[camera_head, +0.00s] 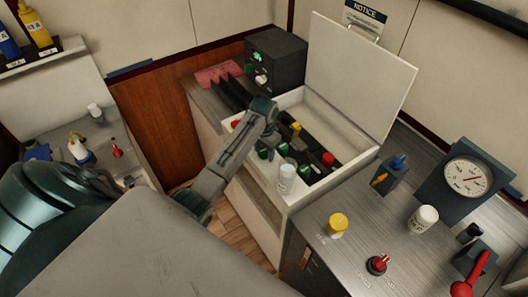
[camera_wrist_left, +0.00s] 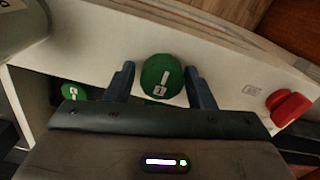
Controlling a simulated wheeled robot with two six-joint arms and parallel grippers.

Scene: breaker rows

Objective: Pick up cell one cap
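The cell one cap (camera_wrist_left: 160,77) is round and green, with a white bar and a small label reading 1. In the left wrist view it sits between the fingertips of my left gripper (camera_wrist_left: 161,82), with a gap on each side. The fingers are open, and I cannot tell their height over the cap. In the head view my left gripper (camera_head: 268,146) reaches down into the open white chest (camera_head: 352,158), partly hiding the green caps there. A second green cap (camera_wrist_left: 72,92), labelled 2, lies to the left. My right gripper is not in view.
A red cap (camera_wrist_left: 288,106) is right of the gripper. A white cylinder (camera_head: 286,181) stands at the chest's front. The chest lid (camera_head: 362,75) is raised behind. The right counter holds a yellow-capped jar (camera_head: 338,224), a white jar (camera_head: 423,219) and a dial gauge (camera_head: 466,178).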

